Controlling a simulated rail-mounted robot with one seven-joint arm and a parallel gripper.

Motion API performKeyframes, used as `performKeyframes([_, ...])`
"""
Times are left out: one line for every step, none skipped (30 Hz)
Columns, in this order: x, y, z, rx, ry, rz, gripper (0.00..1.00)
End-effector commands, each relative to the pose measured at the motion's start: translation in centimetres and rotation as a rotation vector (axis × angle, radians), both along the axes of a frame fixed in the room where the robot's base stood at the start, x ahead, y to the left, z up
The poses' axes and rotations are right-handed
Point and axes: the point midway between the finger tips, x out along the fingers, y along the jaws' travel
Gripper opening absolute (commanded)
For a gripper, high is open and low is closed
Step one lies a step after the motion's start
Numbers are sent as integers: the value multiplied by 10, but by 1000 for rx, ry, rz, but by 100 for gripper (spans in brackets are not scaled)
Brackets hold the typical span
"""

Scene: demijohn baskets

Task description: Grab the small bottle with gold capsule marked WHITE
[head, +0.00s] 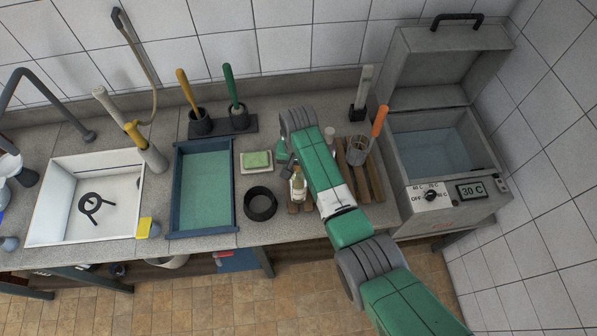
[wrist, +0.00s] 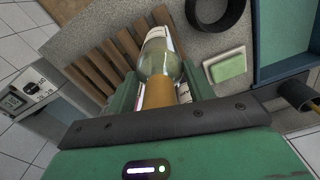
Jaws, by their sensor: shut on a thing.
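A small clear bottle with a gold capsule (wrist: 158,60) stands below my gripper (wrist: 160,92) in the wrist view, its capsule toward me. My gripper is shut on its capsule and neck, with a green finger on either side. The bottle's label faces mostly away, and I cannot read any word on it. In the head view the bottle (head: 298,184) shows beside my green forearm, at the front of the slatted wooden rack (head: 376,176). Whether its base touches the slats is unclear.
A black ring (head: 260,204) and a green sponge on a white dish (head: 256,160) lie to the left. A glass with an orange-handled tool (head: 378,122) stands on the rack. A water bath with raised lid (head: 440,145) is at the right.

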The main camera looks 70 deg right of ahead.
Motion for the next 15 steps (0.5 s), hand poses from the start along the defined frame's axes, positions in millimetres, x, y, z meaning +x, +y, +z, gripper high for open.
performKeyframes([1, -1, 4, -3, -2, 0, 0])
performKeyframes([1, -1, 7, -2, -3, 0, 0])
performKeyframes([1, -1, 10, -2, -3, 0, 0])
performKeyframes([1, -1, 12, -2, -3, 0, 0])
performKeyframes([1, 0, 15, -1, -2, 0, 0])
performKeyframes([1, -1, 18, -2, -3, 0, 0])
performKeyframes([1, -1, 20, -2, -3, 1, 0])
performKeyframes([1, 0, 23, -1, -2, 1, 0])
performKeyframes([1, 0, 26, -2, -3, 1, 0])
performKeyframes([1, -1, 29, -2, -3, 1, 0])
performKeyframes([1, 0, 31, -2, -3, 1, 0])
performKeyframes([-1, 2, 32, -1, -1, 1, 0])
performKeyframes([-2, 4, 32, 0, -1, 1, 0])
performKeyframes([-3, 5, 32, -1, -1, 1, 0])
performKeyframes([-5, 8, 32, 0, -2, 1, 0])
